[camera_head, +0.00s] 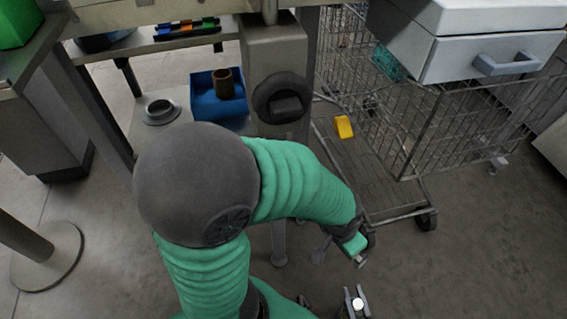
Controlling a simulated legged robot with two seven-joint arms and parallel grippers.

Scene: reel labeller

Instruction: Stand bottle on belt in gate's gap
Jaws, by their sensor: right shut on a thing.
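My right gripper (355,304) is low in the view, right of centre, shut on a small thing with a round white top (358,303). I take this to be the bottle, seen from above; its body is hidden. My left arm's green sleeve and dark elbow fill the middle. Its gripper (340,254) points down just above the right one in the picture, partly hidden by its own wrist, and I cannot tell whether it is open. I cannot make out the belt or the gate's gap in this view.
A grey machine post with a black round hub (281,97) stands behind my arm. A blue bin (205,101) holds a brown cup (223,82). A wire cart (410,125) with a yellow piece (344,127) is at right, below a white drawer unit (490,55). Floor at lower right is clear.

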